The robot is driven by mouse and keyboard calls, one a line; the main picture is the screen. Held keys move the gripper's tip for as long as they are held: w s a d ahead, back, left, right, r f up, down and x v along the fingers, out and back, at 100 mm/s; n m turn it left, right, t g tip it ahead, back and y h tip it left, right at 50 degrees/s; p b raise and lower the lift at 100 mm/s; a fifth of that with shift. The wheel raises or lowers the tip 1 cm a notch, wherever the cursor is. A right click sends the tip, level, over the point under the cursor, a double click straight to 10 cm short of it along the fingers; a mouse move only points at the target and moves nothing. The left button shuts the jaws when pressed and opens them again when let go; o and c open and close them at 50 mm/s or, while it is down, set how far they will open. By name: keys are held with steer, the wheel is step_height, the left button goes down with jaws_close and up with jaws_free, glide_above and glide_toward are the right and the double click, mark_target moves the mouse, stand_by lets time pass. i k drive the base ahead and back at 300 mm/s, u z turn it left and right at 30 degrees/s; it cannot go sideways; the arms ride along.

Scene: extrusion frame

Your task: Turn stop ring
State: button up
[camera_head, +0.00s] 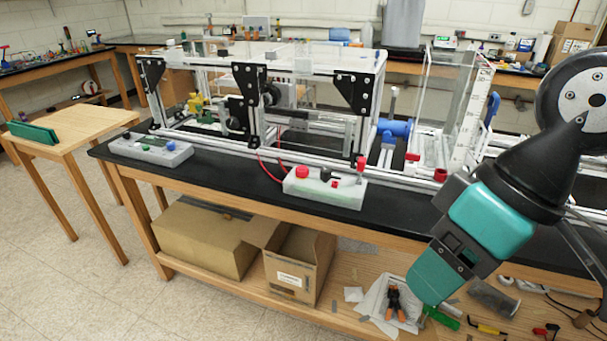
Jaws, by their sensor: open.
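An extrusion frame (258,69) with black corner plates stands on the black-topped bench. A grey control box (325,189) with a round red button (302,172) and a red-topped lever sits at the bench's front edge. A second grey box (150,150) with small coloured knobs lies further left. I cannot tell for sure which part is the stop ring; no ring stands out at this size. My gripper (432,284), teal and black, points down and left in front of the bench at the lower right. It is open, apart from both boxes, and nothing shows in it.
A blue cylinder (395,128) and a clear tank (452,105) with a scale stand right of the frame. Cardboard boxes (205,238) and loose tools lie on the lower shelf. A small wooden table (85,127) stands left. The floor in front is clear.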

mark_target(301, 173)
steer(key=u, duration=0.55)
steer(key=k, duration=0.65)
steer(key=u, duration=0.85)
steer(key=i, duration=1.3)
steer(key=z, duration=1.1)
steer(key=i, duration=0.45)
steer(key=z, duration=0.45)
